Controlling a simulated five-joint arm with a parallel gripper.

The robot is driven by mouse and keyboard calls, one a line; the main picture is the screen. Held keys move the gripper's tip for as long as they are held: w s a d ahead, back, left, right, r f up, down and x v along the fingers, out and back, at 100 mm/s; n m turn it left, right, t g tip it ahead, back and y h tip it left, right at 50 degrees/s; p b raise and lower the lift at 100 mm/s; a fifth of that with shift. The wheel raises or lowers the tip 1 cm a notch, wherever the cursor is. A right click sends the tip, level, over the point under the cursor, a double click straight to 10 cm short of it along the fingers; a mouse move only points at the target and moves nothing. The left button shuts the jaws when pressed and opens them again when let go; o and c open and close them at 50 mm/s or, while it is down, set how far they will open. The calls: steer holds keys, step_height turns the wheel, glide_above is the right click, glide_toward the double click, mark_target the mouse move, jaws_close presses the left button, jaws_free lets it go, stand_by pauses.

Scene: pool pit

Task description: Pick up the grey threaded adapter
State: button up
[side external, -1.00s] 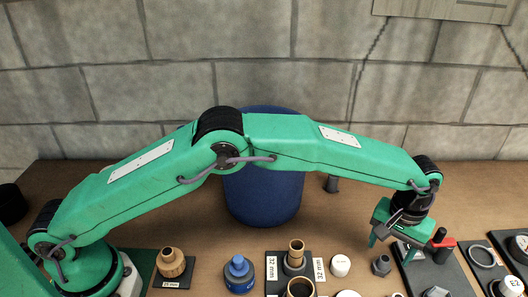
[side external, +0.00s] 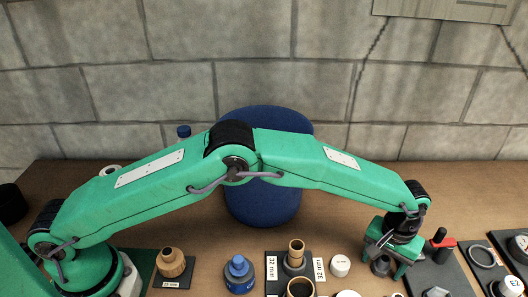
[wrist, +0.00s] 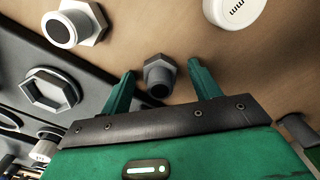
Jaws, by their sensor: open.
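The grey threaded adapter (wrist: 159,76), with a hex collar and a dark round opening, sits on the wooden bench. In the wrist view it lies between my two fingertips, with a gap on each side. In the side external view the adapter (side external: 380,266) is partly hidden by my gripper (side external: 383,261), which is low over it. My gripper (wrist: 162,72) is open, with one green finger on each side of the adapter and nothing held.
A white hex fitting (wrist: 75,28) and a white cap (wrist: 234,10) lie close by. A dark board with a hex ring (wrist: 48,90) is at left in the wrist view. A red-handled valve (side external: 441,243) stands right of my gripper. A blue bin (side external: 262,205) stands behind.

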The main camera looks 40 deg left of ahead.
mark_target(386, 259)
stand_by(0.3)
steer(key=c, duration=1)
steer(key=shift+r, duration=0.2)
steer(key=shift+r, duration=0.5)
step_height(386, 259, up, 3)
steer(key=shift+d+r, duration=0.1)
steer(key=s+d+r, duration=0.4)
steer(key=s+r, duration=0.2)
steer(key=s, duration=0.5)
steer(key=shift+r, duration=0.25)
